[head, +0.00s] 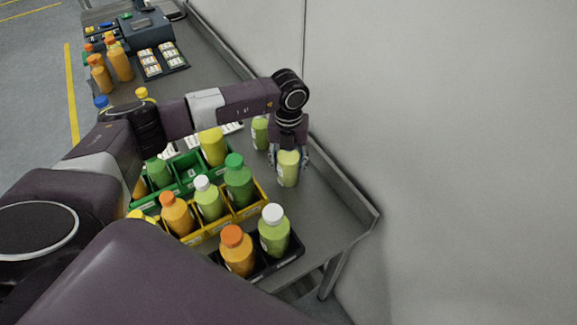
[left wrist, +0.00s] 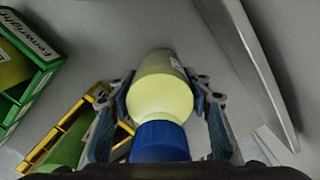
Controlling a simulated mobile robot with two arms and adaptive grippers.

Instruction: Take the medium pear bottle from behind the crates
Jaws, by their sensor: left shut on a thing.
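My left gripper (head: 288,154) reaches down from above, behind the crates, with its fingers on both sides of a pale yellow-green bottle (head: 288,171), which looks like the pear bottle. It is shut on the bottle, which stands upright on or just above the grey table; I cannot tell which. The left wrist view shows the same bottle (left wrist: 160,87) with its blue cap (left wrist: 160,141) between the fingers (left wrist: 160,105). In the head view the gripper hides the cap. My right gripper is not in view.
Green crates (head: 141,207), a yellow crate (head: 262,199) and a black crate (head: 298,253) hold bottles in front of the gripper. Another light green bottle (head: 260,134) stands further back. A raised table edge (head: 345,184) and wall (head: 460,150) lie to the right.

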